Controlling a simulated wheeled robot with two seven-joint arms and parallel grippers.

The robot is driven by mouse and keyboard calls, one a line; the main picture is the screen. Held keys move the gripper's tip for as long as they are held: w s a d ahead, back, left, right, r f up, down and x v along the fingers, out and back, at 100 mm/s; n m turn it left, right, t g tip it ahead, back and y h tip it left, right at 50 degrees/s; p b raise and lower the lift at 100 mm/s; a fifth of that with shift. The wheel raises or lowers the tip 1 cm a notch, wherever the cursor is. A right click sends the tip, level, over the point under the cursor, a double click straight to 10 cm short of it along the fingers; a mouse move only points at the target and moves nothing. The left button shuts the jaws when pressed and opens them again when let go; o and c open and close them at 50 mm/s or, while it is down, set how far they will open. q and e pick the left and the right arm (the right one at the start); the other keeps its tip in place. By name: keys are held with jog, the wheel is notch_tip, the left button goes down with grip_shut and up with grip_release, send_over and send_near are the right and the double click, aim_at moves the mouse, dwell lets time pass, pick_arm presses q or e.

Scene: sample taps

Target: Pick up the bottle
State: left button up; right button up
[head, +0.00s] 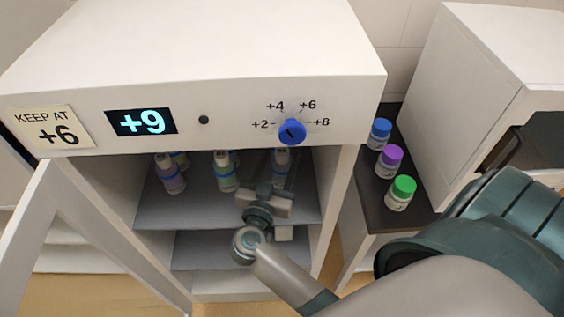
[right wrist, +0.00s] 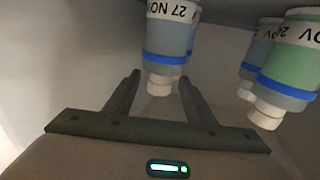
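A pale bottle with a blue band (head: 280,162) stands at the right of the fridge's upper shelf. In the right wrist view, which is upside down, this bottle (right wrist: 170,38) has a white label reading 27 NOV. My right gripper (head: 268,197) reaches into the fridge in front of it. In the right wrist view the two fingers (right wrist: 160,82) are apart, with the bottle's white end showing between and beyond them. I cannot tell if they touch it. A green bottle (head: 225,172) and a purple bottle (head: 171,175) stand further left. My left gripper is not in view.
The fridge door (head: 40,215) is open at the left. A display (head: 141,122) reads +9, beside a note (head: 48,130) saying KEEP AT +6. A blue dial (head: 292,131) sits above the opening. Blue-, purple- and green-lidded jars (head: 400,194) stand at the right.

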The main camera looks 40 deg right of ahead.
jog(key=c, duration=1)
grip_shut()
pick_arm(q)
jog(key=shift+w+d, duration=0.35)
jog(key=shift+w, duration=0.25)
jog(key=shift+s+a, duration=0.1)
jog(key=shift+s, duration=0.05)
pick_arm(e)
notch_tip(320, 180, up, 10)
